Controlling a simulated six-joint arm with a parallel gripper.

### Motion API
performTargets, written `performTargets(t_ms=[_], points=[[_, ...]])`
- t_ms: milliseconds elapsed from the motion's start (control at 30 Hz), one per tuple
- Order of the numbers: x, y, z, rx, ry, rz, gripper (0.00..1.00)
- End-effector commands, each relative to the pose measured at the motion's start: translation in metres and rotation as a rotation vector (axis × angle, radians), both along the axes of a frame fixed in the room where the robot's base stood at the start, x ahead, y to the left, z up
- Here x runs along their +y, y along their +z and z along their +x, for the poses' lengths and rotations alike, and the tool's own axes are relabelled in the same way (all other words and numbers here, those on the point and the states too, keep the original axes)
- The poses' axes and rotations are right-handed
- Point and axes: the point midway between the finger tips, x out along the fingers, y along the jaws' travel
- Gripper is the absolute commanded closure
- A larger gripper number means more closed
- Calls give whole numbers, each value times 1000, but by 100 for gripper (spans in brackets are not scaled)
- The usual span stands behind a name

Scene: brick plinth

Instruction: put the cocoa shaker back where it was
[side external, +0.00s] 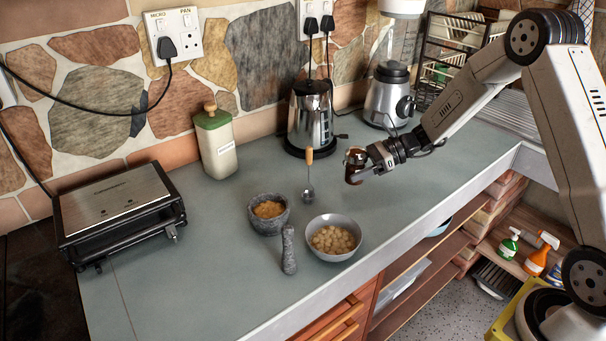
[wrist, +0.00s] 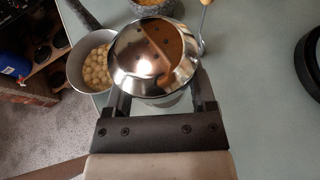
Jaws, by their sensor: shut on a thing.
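The cocoa shaker (side external: 354,166) is a small brown and silver pot held by my gripper (side external: 360,166) above the counter, right of the ladle. In the wrist view the shaker's shiny domed lid with small holes (wrist: 155,55) fills the space between the two dark fingers of my gripper (wrist: 155,88). The fingers are shut on its sides. The shaker looks roughly upright. I cannot tell its exact height above the counter.
A kettle (side external: 311,118) and blender (side external: 389,97) stand behind. The counter's right stretch (side external: 455,160) is clear.

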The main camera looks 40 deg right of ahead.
Motion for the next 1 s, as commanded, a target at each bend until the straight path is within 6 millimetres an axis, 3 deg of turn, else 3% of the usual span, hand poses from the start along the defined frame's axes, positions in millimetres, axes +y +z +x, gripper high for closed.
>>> performTargets(t_ms=[467, 1000], points=[[-2, -47, 40, 0, 1, 0, 96], [-3, -61, 52, 0, 0, 0, 96]])
